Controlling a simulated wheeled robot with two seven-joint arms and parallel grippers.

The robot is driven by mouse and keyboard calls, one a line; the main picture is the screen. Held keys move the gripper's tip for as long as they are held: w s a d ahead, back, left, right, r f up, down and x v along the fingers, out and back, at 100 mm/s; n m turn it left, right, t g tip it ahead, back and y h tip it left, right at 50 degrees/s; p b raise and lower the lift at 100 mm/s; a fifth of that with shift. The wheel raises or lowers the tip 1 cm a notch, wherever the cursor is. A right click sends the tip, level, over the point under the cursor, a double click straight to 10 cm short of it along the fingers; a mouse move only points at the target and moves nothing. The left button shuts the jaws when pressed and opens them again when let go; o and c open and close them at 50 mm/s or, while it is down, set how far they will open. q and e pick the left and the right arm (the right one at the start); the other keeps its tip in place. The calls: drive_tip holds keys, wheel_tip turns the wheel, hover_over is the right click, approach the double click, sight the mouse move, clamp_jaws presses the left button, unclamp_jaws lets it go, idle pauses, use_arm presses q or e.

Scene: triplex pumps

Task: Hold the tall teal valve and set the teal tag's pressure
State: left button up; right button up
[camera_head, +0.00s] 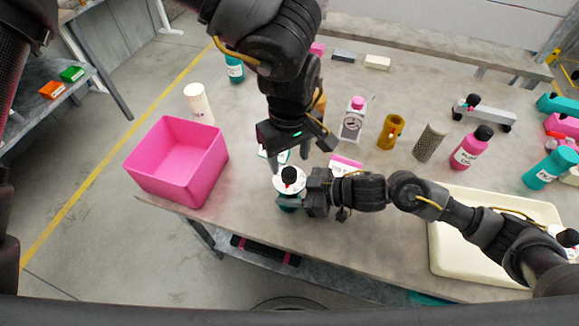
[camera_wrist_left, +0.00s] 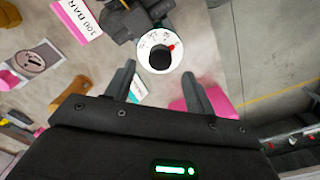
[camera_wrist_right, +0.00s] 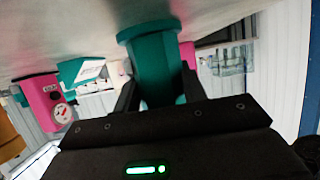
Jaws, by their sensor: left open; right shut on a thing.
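The tall teal valve (camera_head: 288,207) stands near the table's front edge, topped by a white dial with a black knob (camera_head: 289,175). My right gripper (camera_head: 313,192) is shut on its teal body (camera_wrist_right: 155,65), from the right. In the left wrist view the knob (camera_wrist_left: 159,58) has a red pointer toward the upper right of the white dial. My left gripper (camera_head: 305,150) is open above and behind the dial, not touching it; its fingers (camera_wrist_left: 160,85) point toward the dial. A teal-edged tag (camera_wrist_left: 137,88) shows partly between the fingers, its number hidden. A pink tag (camera_wrist_left: 78,20) reads 100 BAR.
An empty pink bin (camera_head: 175,165) stands left of the valve, and a cream tray (camera_head: 450,250) lies at the right.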

sight(290, 171)
use_arm(q)
drive_tip(key=shift+f, duration=2.35)
drive_tip(key=c, duration=1)
